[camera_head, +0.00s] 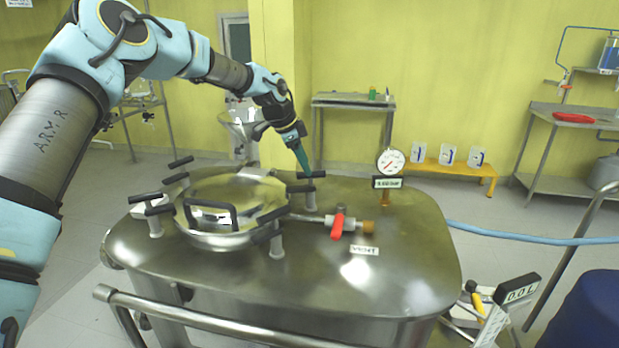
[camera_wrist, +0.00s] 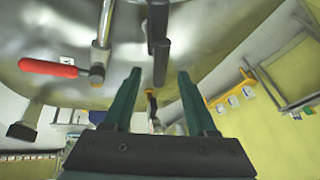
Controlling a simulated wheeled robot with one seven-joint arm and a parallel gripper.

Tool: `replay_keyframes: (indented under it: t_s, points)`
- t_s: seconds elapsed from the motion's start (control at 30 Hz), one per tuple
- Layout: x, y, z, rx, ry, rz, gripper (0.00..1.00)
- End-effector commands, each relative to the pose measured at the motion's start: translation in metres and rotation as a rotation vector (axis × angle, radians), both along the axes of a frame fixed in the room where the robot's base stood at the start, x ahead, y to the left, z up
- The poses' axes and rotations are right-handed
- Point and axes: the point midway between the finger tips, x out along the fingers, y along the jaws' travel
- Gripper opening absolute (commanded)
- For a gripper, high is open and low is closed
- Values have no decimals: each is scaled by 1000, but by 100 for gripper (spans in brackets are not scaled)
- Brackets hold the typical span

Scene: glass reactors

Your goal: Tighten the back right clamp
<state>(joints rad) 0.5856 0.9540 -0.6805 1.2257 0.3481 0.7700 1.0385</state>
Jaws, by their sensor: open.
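The back right clamp (camera_head: 309,199) stands on the steel reactor lid's rim, with two black bar handles on top. My gripper (camera_head: 304,170) points down at it from behind, its teal fingertips close to the black bars. In the wrist view my gripper (camera_wrist: 160,74) is open, one green finger on each side. A black bar handle (camera_wrist: 161,62) of the clamp shows between the fingertips, with space on both sides. Whether the fingers reach down around it, I cannot tell. The round lid (camera_head: 230,200) has other clamps with black bars around it.
A red-handled valve (camera_head: 337,224) lies right of the clamp; its red handle also shows in the wrist view (camera_wrist: 48,68). A pressure gauge (camera_head: 390,161) stands at the back right of the vessel top (camera_head: 400,260).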

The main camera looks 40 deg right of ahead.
Motion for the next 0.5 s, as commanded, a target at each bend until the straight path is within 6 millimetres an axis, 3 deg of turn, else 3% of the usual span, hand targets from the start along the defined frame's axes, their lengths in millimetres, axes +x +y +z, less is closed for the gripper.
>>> replay_keyframes:
  t_s: [0.2,0.5]
  points:
    - [3,16,32,0,-2,2,57]
    - [3,22,47,1,0,0,57]
